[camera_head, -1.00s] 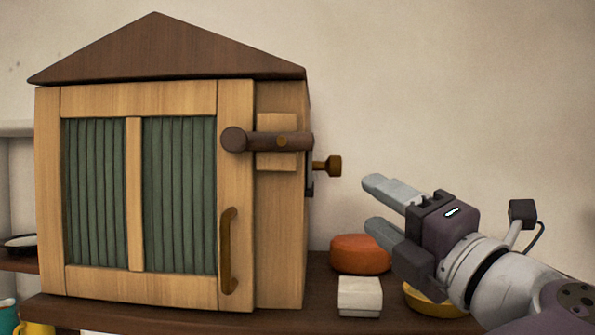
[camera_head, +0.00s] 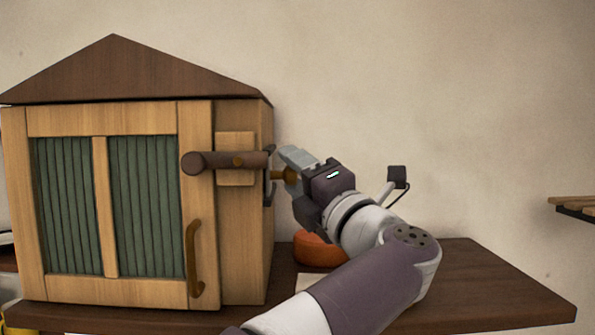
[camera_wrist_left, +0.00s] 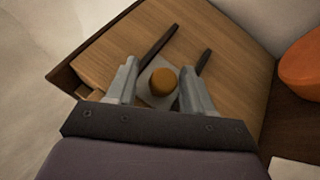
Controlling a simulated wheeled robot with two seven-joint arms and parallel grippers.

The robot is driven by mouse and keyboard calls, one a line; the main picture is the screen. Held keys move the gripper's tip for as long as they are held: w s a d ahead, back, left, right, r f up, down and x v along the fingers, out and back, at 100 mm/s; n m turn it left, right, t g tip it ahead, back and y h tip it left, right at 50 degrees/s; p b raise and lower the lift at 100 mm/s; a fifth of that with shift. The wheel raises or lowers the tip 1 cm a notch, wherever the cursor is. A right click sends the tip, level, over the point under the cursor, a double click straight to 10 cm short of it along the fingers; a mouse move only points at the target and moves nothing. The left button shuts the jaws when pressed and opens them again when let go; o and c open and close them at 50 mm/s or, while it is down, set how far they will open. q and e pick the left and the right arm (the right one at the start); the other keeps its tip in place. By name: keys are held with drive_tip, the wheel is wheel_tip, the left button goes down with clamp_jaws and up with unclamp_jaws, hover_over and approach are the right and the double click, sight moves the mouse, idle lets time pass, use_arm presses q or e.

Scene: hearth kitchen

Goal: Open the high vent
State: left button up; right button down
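A wooden house-shaped cabinet with a dark gabled roof (camera_head: 130,75) stands on a shelf. Its front door (camera_head: 197,130) has green slatted panels (camera_head: 145,205) and a curved brown handle (camera_head: 193,262). A dark round bar (camera_head: 225,160) lies across the door's right edge and looks shut. A brass-coloured knob (camera_head: 287,175) sticks out of the cabinet's right side. My left gripper (camera_head: 288,182) is at this knob. My right gripper is not in view.
An orange round object (camera_head: 313,250) lies on the shelf below my left gripper. The shelf (camera_head: 480,285) is bare to the right. A slatted wooden ledge (camera_head: 575,204) shows at the far right. The wall behind is clear.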

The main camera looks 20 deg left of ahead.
use_arm(q)
drive_tip(key=shift+w+a+f, duration=0.1)
drive_tip(key=shift+w+a, duration=0.1)
drive_tip(key=shift+w, duration=0.1)
clamp_jaws()
drive_tip(key=w, duration=0.1)
drive_tip(key=w+a+p, duration=0.1)
drive_tip(key=w, duration=0.3)
drive_tip(key=shift+w+a+r+p, duration=0.1)
drive_tip(key=shift+a+r+p, duration=0.2)
drive_tip(key=shift+c, duration=0.6)
unclamp_jaws()
drive_tip(key=o, duration=0.3)
drive_tip(key=shift+w, duration=0.15)
drive_tip(key=b+v, duration=0.2)
drive_tip(key=v, duration=0.2)
drive_tip(key=b+v, duration=0.2)
drive_tip(key=v, duration=0.2)
drive_tip(key=f+b+v, duration=0.1)
drive_tip(key=b+v, duration=0.2)
drive_tip(key=v, duration=0.1)
drive_tip(key=shift+w, duration=0.15)
